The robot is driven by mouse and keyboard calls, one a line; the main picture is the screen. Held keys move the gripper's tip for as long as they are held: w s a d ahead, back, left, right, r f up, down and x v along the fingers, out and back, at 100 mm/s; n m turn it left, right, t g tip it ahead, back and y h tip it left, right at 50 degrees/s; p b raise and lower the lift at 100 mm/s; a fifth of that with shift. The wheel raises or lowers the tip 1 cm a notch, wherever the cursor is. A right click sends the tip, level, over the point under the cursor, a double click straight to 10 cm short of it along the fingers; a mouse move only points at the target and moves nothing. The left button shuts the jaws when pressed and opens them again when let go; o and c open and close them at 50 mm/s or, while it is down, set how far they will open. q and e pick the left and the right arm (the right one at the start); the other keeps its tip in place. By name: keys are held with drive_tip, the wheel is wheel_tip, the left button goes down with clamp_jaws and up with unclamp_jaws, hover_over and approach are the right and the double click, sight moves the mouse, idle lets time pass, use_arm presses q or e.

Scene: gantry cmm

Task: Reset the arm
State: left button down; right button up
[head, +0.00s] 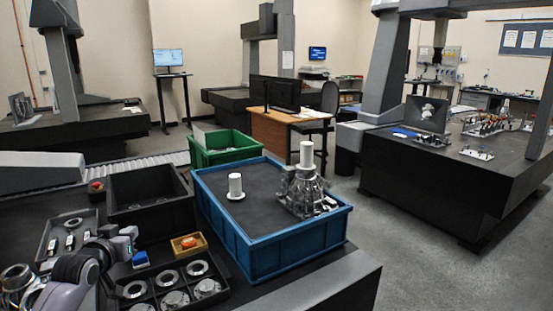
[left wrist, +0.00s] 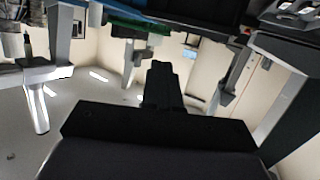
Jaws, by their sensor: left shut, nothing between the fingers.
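My left arm, grey and purple, comes in at the lower left of the head view, its end (head: 128,234) raised over the near bench beside the dark trays. In the left wrist view my left gripper (left wrist: 163,75) shows as a dark shape with its fingers together and nothing between them. That view is upside down, with the ceiling and lights low in the picture. My right gripper is in neither view.
A blue bin (head: 268,241) holds a white cylinder (head: 235,186) and a grey metal casting (head: 303,190). A green bin (head: 225,155) stands behind it. An empty black bin (head: 148,208), a ring tray (head: 150,287) and a small yellow tray (head: 189,254) crowd the bench.

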use_arm(q)
wheel_tip(320, 180, up, 4)
drive_tip(key=a+m+t+y, duration=0.2)
drive_tip(key=m, duration=0.1)
drive_tip(key=s+d+f+g+h, duration=0.1)
drive_tip(key=s+d+f, duration=0.2)
drive_tip(key=s+f, duration=0.2)
drive_tip(key=s+d+f+m+g+h, duration=0.1)
drive_tip(key=s+d+f, duration=0.2)
drive_tip(key=s+f, duration=0.2)
drive_tip(key=s+d+f+g+h, duration=0.1)
drive_tip(key=s+d+f, duration=0.3)
drive_tip(key=f, duration=0.6)
drive_tip(key=shift+s+d+f, duration=0.1)
drive_tip(key=shift+s+f, duration=0.1)
drive_tip(key=shift+s, duration=0.55)
drive_tip(key=s+d+f+g, duration=0.1)
drive_tip(key=s+d+f, duration=0.2)
drive_tip(key=s, duration=0.8)
drive_tip(key=s+d+f+g+h, duration=0.1)
drive_tip(key=s+d+f, duration=0.3)
drive_tip(key=s, duration=0.7)
drive_tip(key=shift+f+n+g, duration=0.3)
drive_tip(key=shift+f+g, duration=0.5)
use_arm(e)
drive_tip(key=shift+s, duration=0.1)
use_arm(q)
drive_tip(key=shift+d, duration=0.1)
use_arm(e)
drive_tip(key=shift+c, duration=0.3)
